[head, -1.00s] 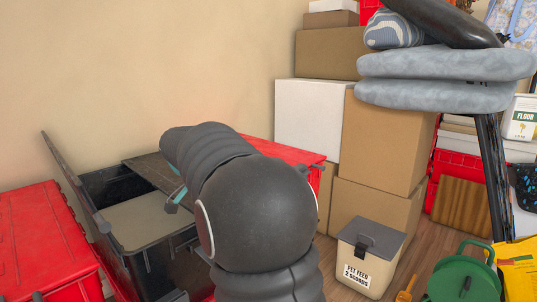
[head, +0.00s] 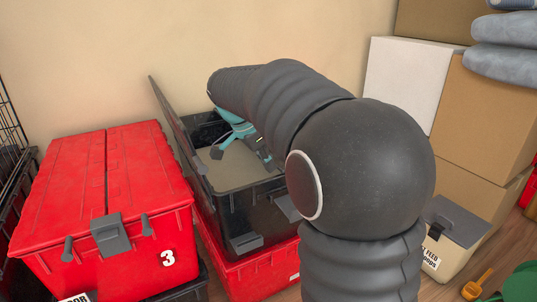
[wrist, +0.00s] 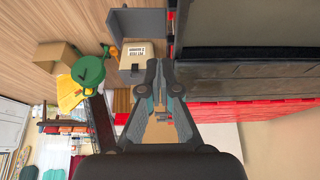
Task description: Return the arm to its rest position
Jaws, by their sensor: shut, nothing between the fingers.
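My gripper (head: 217,152) shows in the head view as teal and dark parts over the open black tote (head: 235,178), with my dark arm bending above it. In the wrist view my gripper (wrist: 160,63) has its two fingers brought together at the tips, with nothing seen between them. Part of the gripper is hidden behind my arm in the head view. I cannot tell how far above the tote's inner floor it is.
The black tote's flap (head: 172,125) stands raised, and a red tote (head: 270,275) is beneath it. A closed red tote marked 3 (head: 105,190) stands left. Cardboard boxes (head: 487,115) and a feed bin (head: 455,235) are right. A green reel (wrist: 88,70) shows in the wrist view.

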